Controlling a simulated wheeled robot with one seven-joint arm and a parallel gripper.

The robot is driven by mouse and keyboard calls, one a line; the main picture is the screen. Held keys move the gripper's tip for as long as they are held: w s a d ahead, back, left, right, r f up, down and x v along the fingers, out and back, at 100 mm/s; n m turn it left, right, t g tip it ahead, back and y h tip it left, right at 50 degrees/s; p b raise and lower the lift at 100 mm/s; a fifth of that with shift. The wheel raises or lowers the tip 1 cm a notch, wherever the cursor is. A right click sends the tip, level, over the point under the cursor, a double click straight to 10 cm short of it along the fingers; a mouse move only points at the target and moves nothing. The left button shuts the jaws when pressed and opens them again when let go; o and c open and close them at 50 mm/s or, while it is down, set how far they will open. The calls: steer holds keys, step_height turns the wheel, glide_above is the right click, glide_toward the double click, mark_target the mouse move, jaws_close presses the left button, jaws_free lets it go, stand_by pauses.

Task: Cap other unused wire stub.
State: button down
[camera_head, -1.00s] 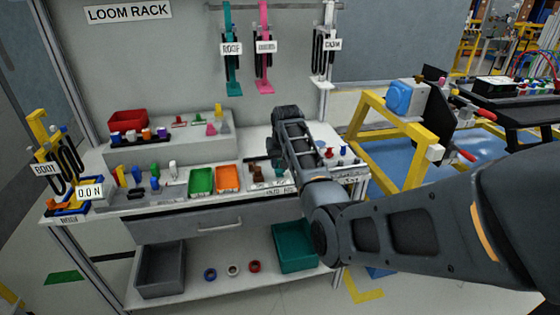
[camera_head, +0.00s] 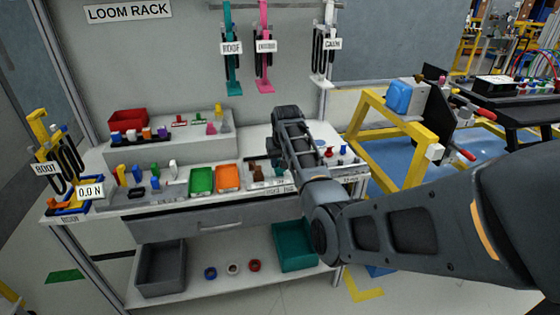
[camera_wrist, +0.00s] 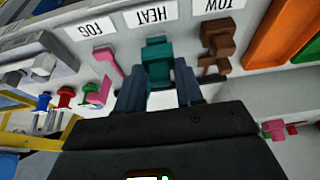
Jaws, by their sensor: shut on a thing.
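In the wrist view, my gripper (camera_wrist: 158,82) has its two fingers on either side of a teal piece (camera_wrist: 157,55), shut on it. The teal piece is at the slot labelled HEAT, and I cannot tell whether it is lifted clear. A brown piece (camera_wrist: 216,45) stands beside it at the TOW label, and a pink piece (camera_wrist: 108,60) at the FOG label. In the head view, my gripper is mostly hidden behind my wrist. I cannot make out a wire stub for certain; the yellow-framed dashboard module (camera_head: 398,100) stands to the right.
Small blue (camera_wrist: 43,102), red (camera_wrist: 65,97) and green (camera_wrist: 89,90) pegs stand near the shelf end. A green bin (camera_head: 201,180) and an orange bin (camera_head: 228,178) sit left of my gripper. Loom hangers, including a pink one (camera_head: 264,65), hang above.

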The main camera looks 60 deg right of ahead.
steer(key=shift+f+b, duration=0.75)
steer(key=shift+f, duration=0.55)
steer(key=c, duration=0.6)
jaws_free()
steer(key=shift+c, duration=0.2)
steer(key=v, duration=0.8)
steer(key=shift+f, duration=0.1)
